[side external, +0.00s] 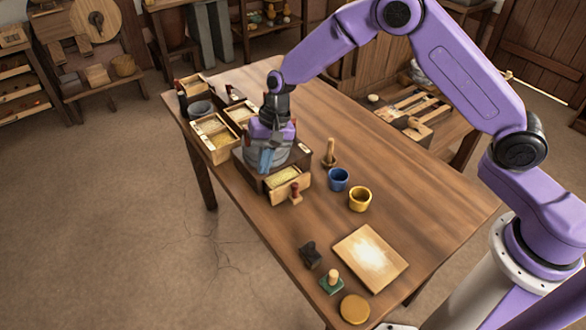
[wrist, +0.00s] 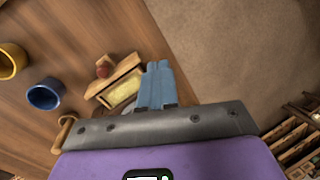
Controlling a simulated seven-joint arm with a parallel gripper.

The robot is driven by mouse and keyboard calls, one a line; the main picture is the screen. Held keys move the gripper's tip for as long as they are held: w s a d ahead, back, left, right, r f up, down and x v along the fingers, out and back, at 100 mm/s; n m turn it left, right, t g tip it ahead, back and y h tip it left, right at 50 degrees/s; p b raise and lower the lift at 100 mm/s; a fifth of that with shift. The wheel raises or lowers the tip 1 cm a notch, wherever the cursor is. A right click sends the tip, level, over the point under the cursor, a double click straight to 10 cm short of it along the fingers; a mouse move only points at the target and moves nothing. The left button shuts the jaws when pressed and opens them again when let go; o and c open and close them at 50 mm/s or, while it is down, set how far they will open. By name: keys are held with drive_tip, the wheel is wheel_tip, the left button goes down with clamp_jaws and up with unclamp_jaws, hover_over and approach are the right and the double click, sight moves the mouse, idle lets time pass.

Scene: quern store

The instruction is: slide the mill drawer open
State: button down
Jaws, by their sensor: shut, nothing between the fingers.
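The mill (side external: 246,161) is a dark wooden box with a grey round stone on top, partly hidden behind my gripper. Its pale wooden drawer (side external: 305,180) sticks out of the front, showing yellowish meal inside. A red knob (side external: 295,188) is on the drawer front. In the wrist view the drawer (wrist: 128,68) and the knob (wrist: 103,70) lie left of my fingers. My gripper (side external: 265,168), with blue fingers, points down over the mill near the drawer's left side. The fingers (wrist: 158,66) are together with nothing between them. I cannot tell whether they touch the mill or drawer.
Grain boxes (side external: 208,122) stand behind the mill at the table's left edge. A wooden peg (side external: 329,155), a blue cup (side external: 339,180) and a yellow cup (side external: 360,199) stand to the right. A pale board (side external: 381,273) and small items lie nearer. The table's right side is clear.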

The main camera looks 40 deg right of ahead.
drive_tip(key=w+d+r+m+g+h, duration=0.1)
drive_tip(key=w+d+r+g, duration=0.15)
drive_tip(key=d, duration=0.25)
drive_tip(key=w+d+r+m+g+h, duration=0.1)
drive_tip(key=w+d+r, duration=0.15)
drive_tip(key=d, duration=0.35)
approach(294, 181)
drive_tip(key=x, duration=0.6)
drive_tip(key=shift+s+f, duration=0.1)
drive_tip(key=shift+s, duration=2.3)
